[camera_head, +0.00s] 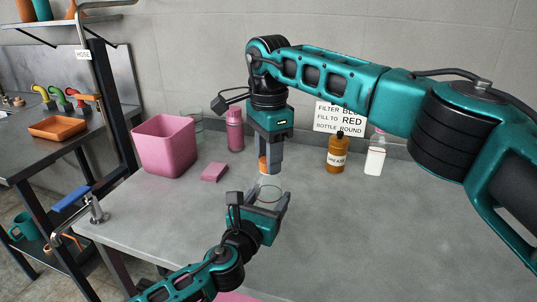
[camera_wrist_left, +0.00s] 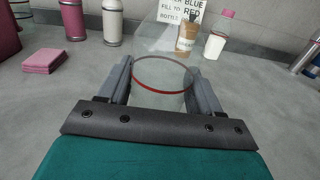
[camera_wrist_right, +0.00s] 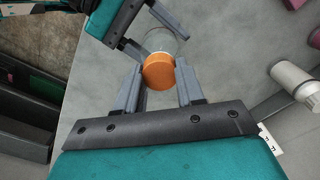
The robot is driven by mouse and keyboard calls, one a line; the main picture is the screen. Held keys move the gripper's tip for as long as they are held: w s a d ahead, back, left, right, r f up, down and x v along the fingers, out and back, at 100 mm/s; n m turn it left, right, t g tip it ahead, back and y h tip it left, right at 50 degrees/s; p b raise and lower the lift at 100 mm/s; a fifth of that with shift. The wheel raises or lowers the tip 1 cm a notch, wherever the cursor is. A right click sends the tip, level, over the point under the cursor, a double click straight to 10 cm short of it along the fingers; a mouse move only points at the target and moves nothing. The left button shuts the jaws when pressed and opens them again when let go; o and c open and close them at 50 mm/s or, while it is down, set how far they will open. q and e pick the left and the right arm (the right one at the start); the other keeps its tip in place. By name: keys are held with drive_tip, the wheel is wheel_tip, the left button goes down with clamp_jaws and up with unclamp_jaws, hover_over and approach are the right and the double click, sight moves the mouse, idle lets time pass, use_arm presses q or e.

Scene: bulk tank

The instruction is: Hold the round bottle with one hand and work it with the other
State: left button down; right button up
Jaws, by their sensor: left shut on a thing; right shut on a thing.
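The round bottle (camera_head: 269,193) is clear, with a red line around its body, and stands out above the bench between my grippers. My left gripper (camera_head: 268,203) is shut on the bottle's body from the near side; the red line (camera_wrist_left: 165,91) shows between its fingers in the left wrist view. The orange cap (camera_wrist_right: 158,71) is at the bottle's top. My right gripper (camera_head: 264,168) comes down from above and is shut on the cap. Whether the cap sits tight on the neck cannot be told.
A pink bin (camera_head: 164,146), pink sponge (camera_head: 214,172) and pink bottle (camera_head: 235,130) stand left. A brown bottle (camera_head: 337,153) and white bottle (camera_head: 375,160) stand right, near a wall sign (camera_head: 340,117). A tap (camera_head: 94,210) is at the bench's left edge. The right of the bench is clear.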

drive_tip(key=shift+r, duration=0.15)
drive_tip(key=shift+r, duration=0.95)
drive_tip(key=shift+r, duration=2.05)
use_arm(q)
drive_tip(key=shift+c, duration=0.6)
unclamp_jaws()
drive_tip(key=p+v, duration=0.1)
drive_tip(key=v, duration=1.1)
use_arm(e)
drive_tip(key=shift+r, duration=0.5)
